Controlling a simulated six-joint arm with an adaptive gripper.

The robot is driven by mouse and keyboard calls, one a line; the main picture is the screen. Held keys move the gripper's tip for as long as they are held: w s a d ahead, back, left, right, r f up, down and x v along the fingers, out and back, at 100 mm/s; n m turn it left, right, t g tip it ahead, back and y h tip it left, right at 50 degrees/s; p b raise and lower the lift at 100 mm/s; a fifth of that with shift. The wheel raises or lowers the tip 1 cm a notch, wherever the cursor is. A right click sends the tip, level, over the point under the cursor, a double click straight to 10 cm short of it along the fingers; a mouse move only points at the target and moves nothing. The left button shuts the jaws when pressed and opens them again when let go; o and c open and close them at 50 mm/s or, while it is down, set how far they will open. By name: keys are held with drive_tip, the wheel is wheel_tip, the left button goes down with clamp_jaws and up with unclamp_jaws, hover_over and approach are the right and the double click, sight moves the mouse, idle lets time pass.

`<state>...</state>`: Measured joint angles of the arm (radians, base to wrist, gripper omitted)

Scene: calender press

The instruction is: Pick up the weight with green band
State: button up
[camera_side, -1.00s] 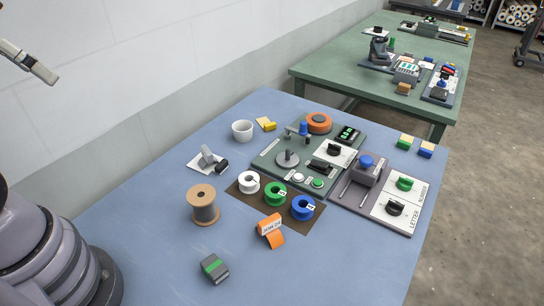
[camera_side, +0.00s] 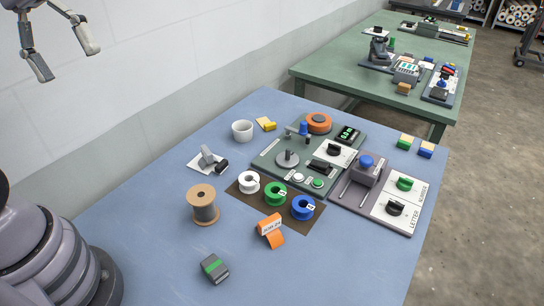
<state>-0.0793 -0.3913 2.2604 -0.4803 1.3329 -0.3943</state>
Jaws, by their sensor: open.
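The weight with green band (camera_side: 215,268) is a small dark grey block with a green stripe across its top. It lies on the blue table near the front, below the wooden spool. My gripper (camera_side: 68,65) is at the upper left, high above the table in front of the wall. Its two fingers are spread apart with nothing between them. It is well apart from the weight, up and to the left of it in the picture.
A wooden spool (camera_side: 203,206), an orange labelled piece (camera_side: 271,230) and white, green and blue rolls on a brown mat (camera_side: 236,188) stand behind the weight. Control panels (camera_side: 262,165) fill the table's far right. Blue table (camera_side: 330,275) around the weight is bare.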

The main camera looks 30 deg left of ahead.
sight(210, 262)
drive_tip(key=w+d+r+n+g+h, duration=0.25)
drive_tip(key=w+d+n+h, duration=0.25)
drive_tip(key=w+n+h, duration=0.3)
drive_tip(key=shift+n+g, duration=0.25)
drive_tip(key=shift+n, duration=0.15)
drive_tip(key=f, duration=1.4)
drive_tip(key=s+f, duration=0.1)
drive_tip(key=f, duration=2.7)
drive_tip(key=shift+s+d+f, duration=0.2)
drive_tip(key=shift+f, duration=0.05)
drive_tip(key=shift+d+f, duration=0.1)
drive_tip(key=shift+f, duration=0.25)
drive_tip(key=shift+s+d+f, duration=0.1)
drive_tip(key=shift+d+f, duration=0.05)
drive_tip(key=shift+d, duration=0.1)
drive_tip(key=x, duration=0.6)
drive_tip(key=shift+s+d+f, duration=0.15)
drive_tip(key=shift+d+f, duration=0.05)
drive_tip(key=shift+d, duration=0.05)
clamp_jaws()
drive_tip(key=shift+r, duration=0.15)
